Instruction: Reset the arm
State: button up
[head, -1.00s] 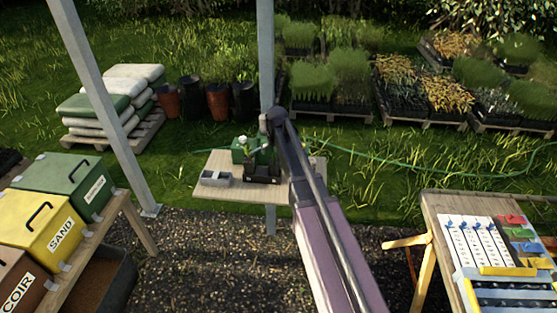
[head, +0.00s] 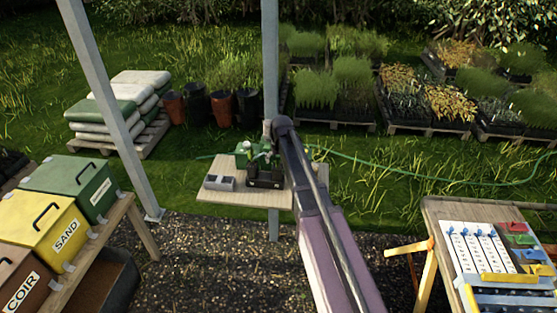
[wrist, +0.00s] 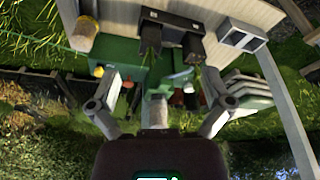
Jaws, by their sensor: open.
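My arm (head: 318,215) reaches forward toward the small wooden table (head: 245,198). Beyond the fingers are a green object (wrist: 122,72) and dark holders (wrist: 150,40) at the table. The picture there looks turned over, with the tabletop at the top.
The small table bears a grey divided tray (head: 218,183), a black tray (head: 264,179) and green equipment (head: 243,150). A metal post (head: 270,70) stands close behind it. Lidded bins (head: 50,225) stand left; a bench with label strips (head: 470,250) stands right. Gravel between is open.

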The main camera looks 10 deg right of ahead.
jog(key=s+f+g+b, duration=0.1)
jog(key=s+f+b, duration=0.1)
jog(key=s, duration=1.2)
jog(key=s+f+g+b, duration=0.2)
jog(key=s+f+b, duration=0.1)
jog(key=s, duration=1.2)
jog(key=shift+s+d+f, duration=0.2)
jog(key=shift+d+f, duration=0.15)
jog(key=shift+d, duration=0.05)
